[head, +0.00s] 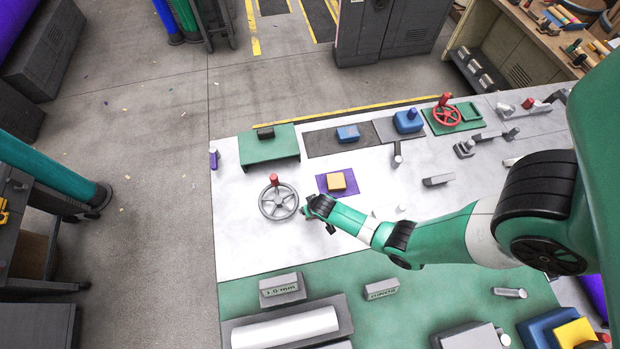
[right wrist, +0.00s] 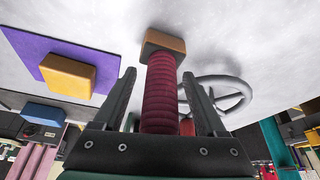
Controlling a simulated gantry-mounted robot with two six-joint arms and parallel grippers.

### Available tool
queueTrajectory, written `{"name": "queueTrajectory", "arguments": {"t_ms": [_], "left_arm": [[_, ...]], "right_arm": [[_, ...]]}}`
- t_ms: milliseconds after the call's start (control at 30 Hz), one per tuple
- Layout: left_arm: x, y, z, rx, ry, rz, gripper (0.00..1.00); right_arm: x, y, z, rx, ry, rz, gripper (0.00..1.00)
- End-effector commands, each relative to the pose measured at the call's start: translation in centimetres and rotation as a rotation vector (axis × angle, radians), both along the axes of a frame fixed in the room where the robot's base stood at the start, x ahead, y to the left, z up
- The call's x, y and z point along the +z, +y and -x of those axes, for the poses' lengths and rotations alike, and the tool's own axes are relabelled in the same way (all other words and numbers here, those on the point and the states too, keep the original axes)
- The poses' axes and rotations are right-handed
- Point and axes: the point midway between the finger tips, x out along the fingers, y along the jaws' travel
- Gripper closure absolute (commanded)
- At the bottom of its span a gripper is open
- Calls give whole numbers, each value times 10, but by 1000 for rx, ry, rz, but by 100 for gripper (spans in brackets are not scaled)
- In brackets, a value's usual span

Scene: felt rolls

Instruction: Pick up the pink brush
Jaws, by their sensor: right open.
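In the right wrist view, a dark pink ribbed handle (right wrist: 160,92) with a brown block (right wrist: 163,43) at its far end lies between my two fingers; it looks like the pink brush. My right gripper (right wrist: 160,100) is open, with a finger on either side of the handle. Whether either finger touches it I cannot tell. In the head view, my right gripper (head: 309,209) is low over the white table top, just right of a grey handwheel. The brush is not clearly visible there, hidden by the gripper. My left gripper is not in view.
The grey handwheel (head: 278,201) with a red knob stands close left of the gripper. A yellow-orange block (head: 337,180) sits on a purple mat (head: 323,186) just behind. A green stand (head: 270,152) is farther back. White table (head: 240,240) is clear in front.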

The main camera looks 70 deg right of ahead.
Motion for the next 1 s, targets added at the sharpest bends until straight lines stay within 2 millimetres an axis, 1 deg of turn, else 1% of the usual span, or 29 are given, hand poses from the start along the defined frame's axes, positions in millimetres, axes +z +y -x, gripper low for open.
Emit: {"name": "queueTrajectory", "arguments": {"t_ms": [100,133,533,833,1000], "left_arm": [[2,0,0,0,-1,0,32],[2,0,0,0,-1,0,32],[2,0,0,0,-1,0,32],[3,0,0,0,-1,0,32],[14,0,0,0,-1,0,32]], "right_arm": [[2,0,0,0,0,0,26],[2,0,0,0,0,0,28],[2,0,0,0,0,0,100],[3,0,0,0,0,0,100],[14,0,0,1,0,0,100]]}}
